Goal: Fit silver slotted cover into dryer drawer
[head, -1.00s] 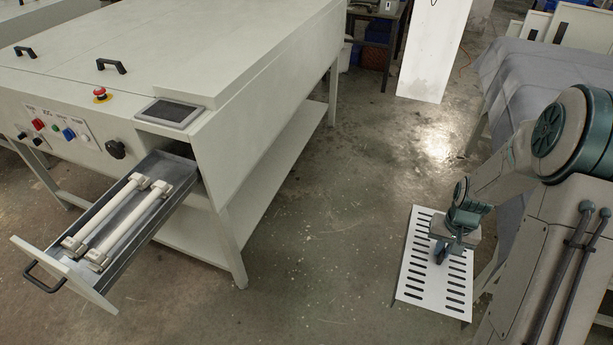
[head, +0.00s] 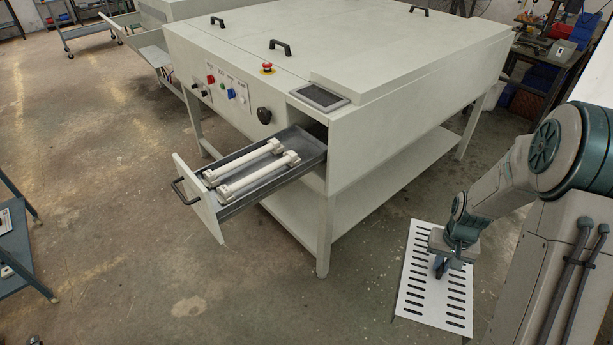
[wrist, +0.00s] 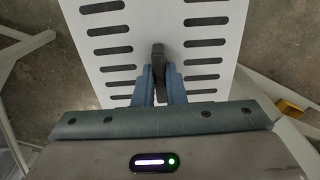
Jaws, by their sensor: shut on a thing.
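The silver slotted cover (head: 415,300) is a flat pale plate with two rows of dark slots, at the lower right of the head view. My gripper (head: 440,268) is shut on its dark central handle and holds the cover. In the wrist view the gripper fingers (wrist: 159,85) close around the handle, and the cover (wrist: 110,25) spreads out beyond them. The dryer drawer (head: 312,148) is pulled out of the front of the white machine, left of the cover and apart from it. Two white tubes (head: 258,173) lie lengthwise in the drawer.
The white machine (head: 400,130) stands between the drawer and the back of the room, with a leg (head: 323,235) and a low shelf (head: 385,190) near the cover. Open floor (head: 240,290) lies before the drawer. A blue-grey table (head: 22,262) stands far left.

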